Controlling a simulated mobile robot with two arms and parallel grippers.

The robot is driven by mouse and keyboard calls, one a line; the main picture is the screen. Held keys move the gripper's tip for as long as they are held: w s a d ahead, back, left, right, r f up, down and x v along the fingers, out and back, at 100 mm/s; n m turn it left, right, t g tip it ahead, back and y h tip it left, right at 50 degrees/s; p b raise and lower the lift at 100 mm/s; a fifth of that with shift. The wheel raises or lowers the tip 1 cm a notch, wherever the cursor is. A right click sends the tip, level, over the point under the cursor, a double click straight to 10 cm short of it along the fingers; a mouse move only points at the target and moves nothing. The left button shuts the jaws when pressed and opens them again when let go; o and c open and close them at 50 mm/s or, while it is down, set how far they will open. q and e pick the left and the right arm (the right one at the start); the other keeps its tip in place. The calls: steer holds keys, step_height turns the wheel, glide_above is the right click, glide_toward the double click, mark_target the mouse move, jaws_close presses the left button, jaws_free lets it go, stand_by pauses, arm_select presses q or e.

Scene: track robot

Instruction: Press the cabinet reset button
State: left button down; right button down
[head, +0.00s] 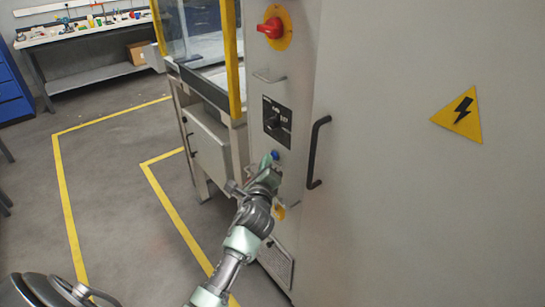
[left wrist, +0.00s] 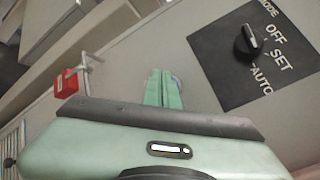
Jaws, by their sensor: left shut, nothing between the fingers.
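The blue reset button (head: 275,154) is on the narrow front panel of the grey cabinet (head: 400,220), just below the black selector plate (head: 284,137). My left gripper (head: 269,166) is shut and empty, with its pale green fingertips right at the button. In the left wrist view the closed fingertips (left wrist: 163,88) point at the panel and cover most of the button; a bluish edge of it (left wrist: 177,81) shows beside them. I cannot tell whether the tips touch it. My right gripper is not in view.
A red rotary switch (head: 271,28) sits higher on the panel. A black door handle (head: 317,152) stands out to the right of my gripper. A red tag-like piece (left wrist: 66,83) hangs from the panel in the left wrist view. A workbench (head: 90,30) stands far left; the floor between is open.

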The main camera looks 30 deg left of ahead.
arm_select(q)
steer(key=shift+w+d, duration=0.15)
steer(key=shift+w, duration=0.1)
stand_by(0.6)
steer(key=shift+s+a+p, duration=0.35)
steer(key=shift+s+p, duration=0.05)
steer(key=shift+s, duration=0.45)
steer(key=s, duration=0.1)
steer(key=s+a+p, duration=0.1)
steer(key=s, duration=0.1)
steer(key=s+a+p, duration=0.1)
steer(key=shift+s, duration=0.3)
steer(key=shift+f, duration=0.1)
stand_by(0.3)
